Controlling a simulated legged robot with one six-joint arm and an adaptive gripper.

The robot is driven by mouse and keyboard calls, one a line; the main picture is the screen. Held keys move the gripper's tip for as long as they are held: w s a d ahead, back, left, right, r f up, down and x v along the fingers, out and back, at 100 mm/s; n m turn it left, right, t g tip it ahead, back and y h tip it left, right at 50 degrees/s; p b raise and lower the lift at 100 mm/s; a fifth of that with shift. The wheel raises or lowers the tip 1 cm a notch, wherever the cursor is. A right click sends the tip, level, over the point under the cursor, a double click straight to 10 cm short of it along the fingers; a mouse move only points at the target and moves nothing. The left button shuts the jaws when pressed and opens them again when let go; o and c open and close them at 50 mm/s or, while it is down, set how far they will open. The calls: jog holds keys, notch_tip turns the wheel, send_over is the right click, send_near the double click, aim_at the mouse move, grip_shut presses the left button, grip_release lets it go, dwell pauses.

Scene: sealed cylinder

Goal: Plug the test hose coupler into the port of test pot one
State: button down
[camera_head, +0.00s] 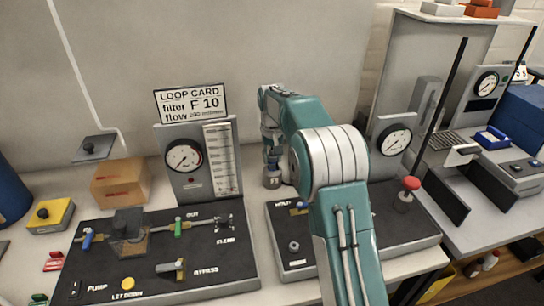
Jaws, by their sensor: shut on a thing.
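My gripper (271,158) points down at the end of my teal arm, behind the right-hand dark panel. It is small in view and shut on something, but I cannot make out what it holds. A small grey cylinder with a faint pale mark (272,180) shows directly below it; it may be test pot one. I cannot tell whether the two touch. No port on it can be made out. The test hose coupler and its hose cannot be told apart from the gripper here.
The left panel (150,262) carries valves, a yellow button and a gauge block (190,165). My arm hides part of the right panel (285,262), which has a red knob (411,183) and a gauge (395,140). A tan block (120,183) stands at left.

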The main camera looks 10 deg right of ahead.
jog(key=shift+f, duration=0.3)
jog(key=shift+c, duration=1.3)
grip_release()
notch_tip(320, 180, up, 11)
jog(key=shift+w+r, duration=0.1)
jog(key=shift+r, duration=0.3)
